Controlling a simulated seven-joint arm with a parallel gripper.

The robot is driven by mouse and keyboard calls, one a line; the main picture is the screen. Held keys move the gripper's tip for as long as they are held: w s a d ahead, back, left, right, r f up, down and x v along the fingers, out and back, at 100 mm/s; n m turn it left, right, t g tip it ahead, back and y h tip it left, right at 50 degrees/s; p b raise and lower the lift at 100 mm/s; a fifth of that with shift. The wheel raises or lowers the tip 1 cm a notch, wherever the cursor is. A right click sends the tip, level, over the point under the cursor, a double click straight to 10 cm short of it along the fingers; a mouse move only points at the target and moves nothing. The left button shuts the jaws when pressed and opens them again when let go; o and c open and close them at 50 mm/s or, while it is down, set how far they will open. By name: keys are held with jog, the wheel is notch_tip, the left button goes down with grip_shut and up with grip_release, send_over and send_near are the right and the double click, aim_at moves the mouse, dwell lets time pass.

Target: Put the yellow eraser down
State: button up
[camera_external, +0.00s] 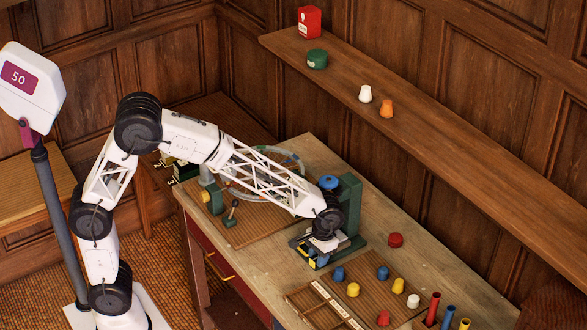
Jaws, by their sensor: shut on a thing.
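My gripper (320,251) is low over the workbench, beside the green upright stand. It is shut on a small yellow piece, which looks like the yellow eraser (312,263); only a little of it shows. The fingers and wrist hide most of the grip. I cannot tell whether the eraser touches the surface below it.
The green stand (348,205) rises close to my wrist. Several coloured knobs, including a yellow one (353,289), stand on a brown board in front. A red round piece (395,240) lies to the right. Bare workbench (440,262) shows at right.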

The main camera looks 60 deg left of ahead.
jog(key=shift+m, duration=0.4)
jog(key=d+f, duration=0.1)
jog(key=d, duration=0.1)
jog(key=d+f, duration=0.1)
jog(key=d, duration=0.1)
jog(key=d+f, duration=0.1)
jog(key=d, duration=0.1)
jog(key=shift+s+d, duration=0.25)
jog(key=shift+s, duration=0.1)
send_over(375, 291)
jog(key=shift+w+f, duration=0.25)
jog(key=shift+f, duration=0.55)
jog(key=shift+f, duration=0.1)
jog(key=shift+f, duration=1.65)
jog(key=shift+f, duration=0.15)
jog(key=o, duration=0.9)
